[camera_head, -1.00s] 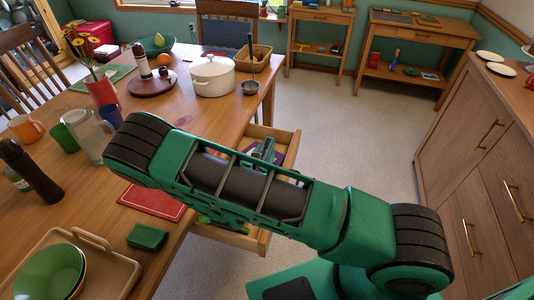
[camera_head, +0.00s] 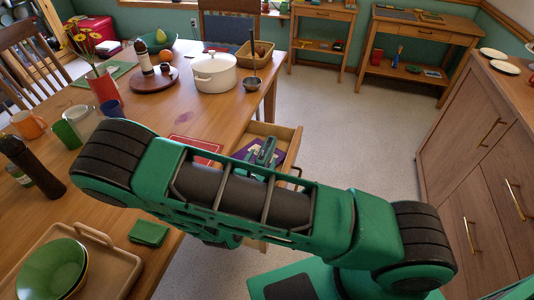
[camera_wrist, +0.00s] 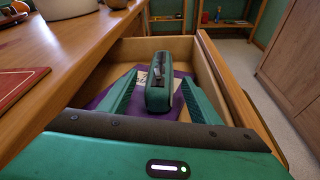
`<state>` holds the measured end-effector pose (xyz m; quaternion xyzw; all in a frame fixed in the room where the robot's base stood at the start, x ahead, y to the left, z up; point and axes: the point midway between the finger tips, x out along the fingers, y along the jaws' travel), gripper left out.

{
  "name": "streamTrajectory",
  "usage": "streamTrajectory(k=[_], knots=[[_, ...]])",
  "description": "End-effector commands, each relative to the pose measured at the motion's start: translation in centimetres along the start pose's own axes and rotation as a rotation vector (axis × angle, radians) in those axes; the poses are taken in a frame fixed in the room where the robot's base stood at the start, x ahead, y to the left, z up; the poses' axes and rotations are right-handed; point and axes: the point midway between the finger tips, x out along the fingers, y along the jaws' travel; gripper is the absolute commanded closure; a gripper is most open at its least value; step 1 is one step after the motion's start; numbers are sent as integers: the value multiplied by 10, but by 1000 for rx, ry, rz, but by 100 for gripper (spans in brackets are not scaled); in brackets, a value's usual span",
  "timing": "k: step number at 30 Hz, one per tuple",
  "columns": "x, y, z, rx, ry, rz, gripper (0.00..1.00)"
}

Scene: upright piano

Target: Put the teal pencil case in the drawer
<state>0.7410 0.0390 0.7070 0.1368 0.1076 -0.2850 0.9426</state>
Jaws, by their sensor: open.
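The teal pencil case (camera_wrist: 158,88), a rounded block with a dark strip along its top, is inside the open drawer (camera_wrist: 238,95). It is over a purple flat item (camera_wrist: 112,96) in the wrist view. My gripper (camera_wrist: 160,78) is open, with one finger on each side of the case and visible gaps between. In the head view the case (camera_head: 266,151) shows small in the drawer (camera_head: 287,138), partly hidden by my arm. I cannot tell how its underside rests.
The drawer juts from the wooden table (camera_head: 150,98). A red mat (camera_head: 195,148), a dark green folded item (camera_head: 148,233) and a tray (camera_head: 118,262) lie near the table edge. A white pot (camera_head: 214,74) stands farther back. Floor right of the drawer is clear.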

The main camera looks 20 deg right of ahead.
Motion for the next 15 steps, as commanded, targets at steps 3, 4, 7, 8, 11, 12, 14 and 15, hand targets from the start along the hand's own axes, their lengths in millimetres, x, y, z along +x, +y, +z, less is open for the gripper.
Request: streamTrajectory(k=[3, 4, 7, 8, 11, 12, 14, 15], knots=[[-20, 1, 0, 0, 1, 2, 43], [-25, 1, 0, 0, 2, 2, 43], [-35, 1, 0, 1, 2, 1, 43], [-37, 1, 0, 1, 2, 1, 43], [-42, 0, 0, 1, 0, 0, 43], [-43, 0, 0, 1, 0, 0, 43], [-44, 0, 0, 1, 0, 0, 43], [-44, 0, 0, 1, 0, 0, 43]])
